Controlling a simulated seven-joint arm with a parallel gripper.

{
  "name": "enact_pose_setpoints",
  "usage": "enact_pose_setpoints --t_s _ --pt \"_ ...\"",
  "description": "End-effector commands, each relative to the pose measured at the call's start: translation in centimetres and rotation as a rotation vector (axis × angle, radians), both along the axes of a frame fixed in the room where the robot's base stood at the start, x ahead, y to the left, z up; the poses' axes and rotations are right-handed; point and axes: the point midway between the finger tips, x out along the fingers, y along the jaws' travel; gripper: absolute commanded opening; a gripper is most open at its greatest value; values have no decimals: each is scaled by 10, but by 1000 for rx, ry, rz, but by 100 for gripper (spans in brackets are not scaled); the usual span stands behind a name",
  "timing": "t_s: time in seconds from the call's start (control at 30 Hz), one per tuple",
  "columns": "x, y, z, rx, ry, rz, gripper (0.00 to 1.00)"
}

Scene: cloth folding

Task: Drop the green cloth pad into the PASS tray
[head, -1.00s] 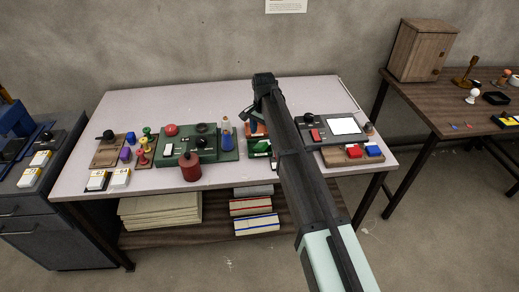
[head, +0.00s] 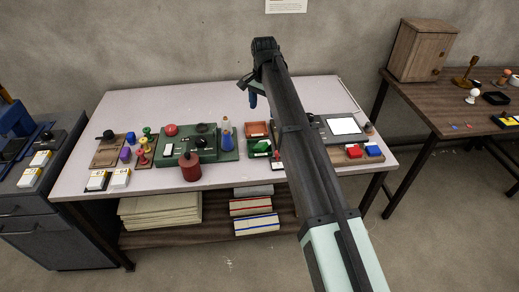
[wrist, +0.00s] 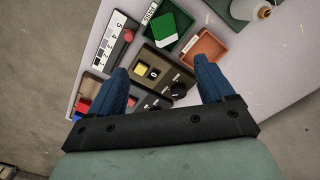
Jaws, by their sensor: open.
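The green PASS tray (wrist: 181,37) lies in the upper middle of the wrist view, with a white label strip on its left edge. It also shows near the front of the table in the head view (head: 252,154). A bright green pad with a white part (wrist: 165,26) lies inside its walls. My gripper (wrist: 159,65) is open, its two blue fingers wide apart with nothing held between them. In the head view my gripper (head: 252,92) hangs above the table, behind the trays and clear of the pad.
An orange-brown tray (head: 257,129) stands directly behind the green tray. A box with a yellow button and black knobs (wrist: 153,70) lies below it in the wrist view. A bottle (head: 226,134) and a green stamping station (head: 195,157) stand left.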

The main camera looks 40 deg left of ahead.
Motion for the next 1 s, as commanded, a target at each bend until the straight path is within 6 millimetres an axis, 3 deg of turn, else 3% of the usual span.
enact_pose_setpoints --t_s 0.13,0.37,0.87,1.0 --pt "0 0 16 0 0 0 82" --pt "0 0 23 0 0 0 82" --pt "0 -1 22 -1 0 0 82" --pt "2 -17 8 -11 3 3 82"
